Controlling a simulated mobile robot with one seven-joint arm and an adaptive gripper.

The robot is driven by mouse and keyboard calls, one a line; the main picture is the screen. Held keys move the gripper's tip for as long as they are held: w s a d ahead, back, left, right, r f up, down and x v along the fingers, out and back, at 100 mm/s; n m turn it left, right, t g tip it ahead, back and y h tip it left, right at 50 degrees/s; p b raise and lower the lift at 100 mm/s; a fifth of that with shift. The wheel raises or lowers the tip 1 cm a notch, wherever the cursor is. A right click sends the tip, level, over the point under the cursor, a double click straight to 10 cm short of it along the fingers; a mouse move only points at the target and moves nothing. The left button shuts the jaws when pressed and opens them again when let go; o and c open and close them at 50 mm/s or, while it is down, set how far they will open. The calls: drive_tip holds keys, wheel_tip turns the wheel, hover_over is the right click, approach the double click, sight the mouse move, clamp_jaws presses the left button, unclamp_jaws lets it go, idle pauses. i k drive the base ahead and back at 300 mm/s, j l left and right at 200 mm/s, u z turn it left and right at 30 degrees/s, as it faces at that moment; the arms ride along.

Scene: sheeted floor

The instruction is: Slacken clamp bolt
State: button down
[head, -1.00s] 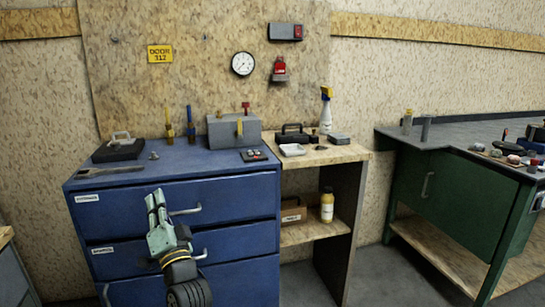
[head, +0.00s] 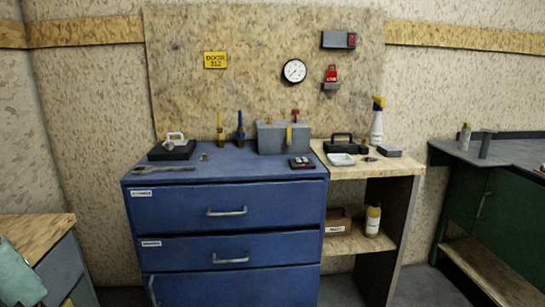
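No clamp bolt can be made out for certain. A small grey metal piece (head: 205,157), too small to identify, stands on the blue drawer cabinet (head: 225,183). A flat grey wrench-like tool (head: 165,169) lies near the cabinet's front left edge. A grey block (head: 283,137) at the back right of the top has a yellow lever and a red-topped fitting.
On the cabinet are a black case (head: 173,150), a yellow-handled valve (head: 220,128), a blue-handled valve (head: 240,126) and a dark device (head: 301,163). A wooden shelf unit (head: 398,163) adjoins at right. A wooden-topped bench (head: 35,232) stands left. Floor gaps separate the furniture.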

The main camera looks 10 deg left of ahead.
sight(169, 145)
drive_tip(key=i+u, duration=0.2)
drive_tip(key=u, duration=0.15)
drive_tip(key=i+u, duration=0.2)
drive_tip(key=u, duration=0.2)
drive_tip(key=i+l+u, duration=0.1)
drive_tip(key=u, duration=0.25)
drive_tip(key=i+l+u, duration=0.2)
drive_tip(key=i+l, duration=0.65)
drive_tip(key=i, duration=0.15)
drive_tip(key=i+j, duration=0.25)
drive_tip(key=i, duration=0.25)
drive_tip(key=i+j, duration=0.25)
drive_tip(key=i, duration=0.25)
